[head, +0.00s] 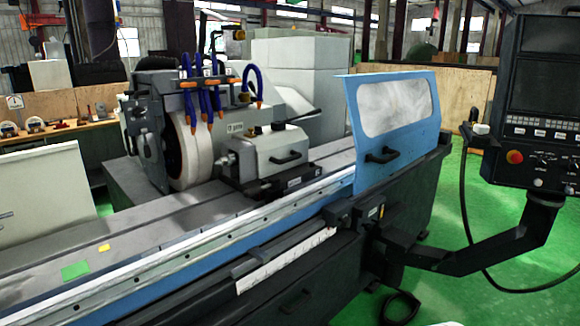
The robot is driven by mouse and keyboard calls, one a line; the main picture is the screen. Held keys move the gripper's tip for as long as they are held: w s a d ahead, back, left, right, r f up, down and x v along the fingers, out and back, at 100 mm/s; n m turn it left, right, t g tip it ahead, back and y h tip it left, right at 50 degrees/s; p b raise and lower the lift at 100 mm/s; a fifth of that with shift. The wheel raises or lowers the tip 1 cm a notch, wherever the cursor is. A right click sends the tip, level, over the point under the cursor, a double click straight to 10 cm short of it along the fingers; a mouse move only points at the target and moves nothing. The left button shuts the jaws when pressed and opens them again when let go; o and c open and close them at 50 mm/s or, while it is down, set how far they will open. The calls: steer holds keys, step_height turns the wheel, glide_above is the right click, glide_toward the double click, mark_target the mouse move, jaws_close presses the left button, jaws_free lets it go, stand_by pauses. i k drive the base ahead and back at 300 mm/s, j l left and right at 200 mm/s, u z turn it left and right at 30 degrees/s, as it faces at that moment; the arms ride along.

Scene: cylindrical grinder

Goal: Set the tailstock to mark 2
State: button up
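A white-and-grey block with a black handle, which looks like the tailstock (272,155), sits on the long machine table (150,246). It stands just right of the large pale grinding wheel (191,158). Its dark base (288,183) bears a small label too small to read. A flat green patch (75,270) and a small yellow patch (104,247) lie on the table at the near left. A white strip (285,262) with faint marks is on the machine's front; no mark number is legible. My gripper is not in view.
A blue guard door (398,120) with a window stands at the table's right end. A control panel (540,100) on a dark arm (490,248) juts out at the right, with a cable hanging below. Blue coolant hoses (205,92) hang over the wheel.

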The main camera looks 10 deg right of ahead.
mark_target(284, 155)
steer(key=i+l+u, duration=0.3)
steer(key=i+l, duration=0.4)
steer(key=i, duration=0.3)
steer(key=i+l+u, duration=0.35)
steer(key=i+l, duration=0.55)
